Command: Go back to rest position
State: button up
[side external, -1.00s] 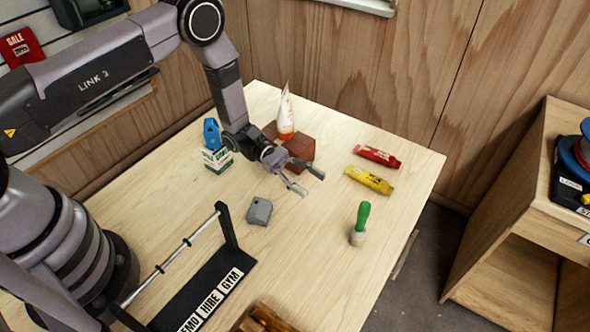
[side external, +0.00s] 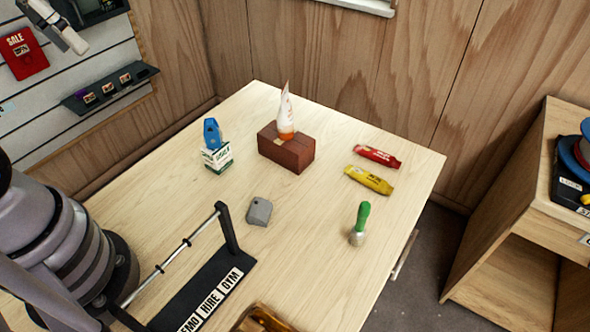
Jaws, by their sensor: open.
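What looks like the end of my arm, with my gripper (side external: 75,42), shows small at the top left corner, high up in front of the slatted wall. It is far from the tabletop (side external: 310,220) and touches nothing there. I see nothing held in it. A white and orange tube (side external: 286,115) stands upright on a red-brown brick (side external: 287,153).
A blue item (side external: 212,133) rests on a green and white box (side external: 217,158). A grey block (side external: 260,211), a green-handled brush (side external: 361,222), yellow (side external: 370,180) and red (side external: 377,156) packets and a black rail stand (side external: 205,285) occupy the table. A wooden tray (side external: 262,318) sits at the front.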

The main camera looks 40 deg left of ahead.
jog(key=shift+s+a+r+m+t+y, duration=0.2)
jog(key=shift+s+a+t+y, duration=0.2)
jog(key=shift+s+a, duration=0.2)
jog(key=shift+s+a+r+m+t+y, duration=0.1)
jog(key=shift+s+a+r+t+y, duration=0.15)
jog(key=shift+s+a+t, duration=0.35)
jog(key=shift+w, duration=0.1)
dwell(0.4)
